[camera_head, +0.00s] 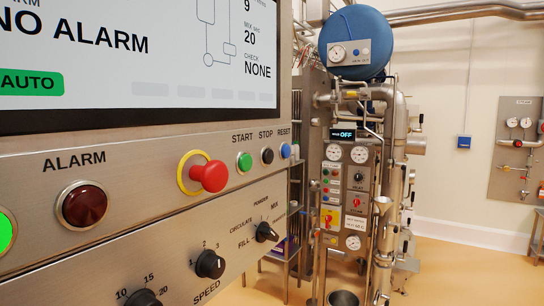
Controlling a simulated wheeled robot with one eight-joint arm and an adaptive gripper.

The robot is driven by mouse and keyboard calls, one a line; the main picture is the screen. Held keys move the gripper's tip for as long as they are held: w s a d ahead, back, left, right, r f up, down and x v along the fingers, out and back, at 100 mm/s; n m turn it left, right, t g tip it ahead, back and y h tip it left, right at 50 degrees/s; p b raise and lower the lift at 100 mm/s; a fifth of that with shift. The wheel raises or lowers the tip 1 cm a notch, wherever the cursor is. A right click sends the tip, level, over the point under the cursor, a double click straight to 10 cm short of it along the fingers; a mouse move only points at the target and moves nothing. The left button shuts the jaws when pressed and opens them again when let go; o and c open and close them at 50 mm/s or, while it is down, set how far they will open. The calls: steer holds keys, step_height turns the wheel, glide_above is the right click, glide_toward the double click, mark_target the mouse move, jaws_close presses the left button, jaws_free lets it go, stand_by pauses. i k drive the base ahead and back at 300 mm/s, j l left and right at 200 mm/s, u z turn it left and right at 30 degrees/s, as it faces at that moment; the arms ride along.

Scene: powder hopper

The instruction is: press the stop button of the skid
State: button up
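A steel control panel (130,172) fills the left side of the head view, close to me and angled away to the right. On it, the black stop button (267,155) sits under the label STOP. A green start button (244,161) is to its left and a blue reset button (285,150) to its right. A red mushroom button (209,176) with a yellow ring is further left. My gripper is not in view, and nothing covers the stop button.
A screen (140,110) reading NO ALARM and AUTO is above the buttons. Below are a red alarm lamp (84,206) and black knobs, including the speed knob (210,264). Piped equipment (352,180) with gauges stands behind. Open floor (450,275) lies at the right.

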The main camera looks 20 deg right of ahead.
mark_target(267, 156)
steer(key=k+j+z, duration=0.55)
steer(key=k, duration=0.3)
steer(key=l, duration=0.1)
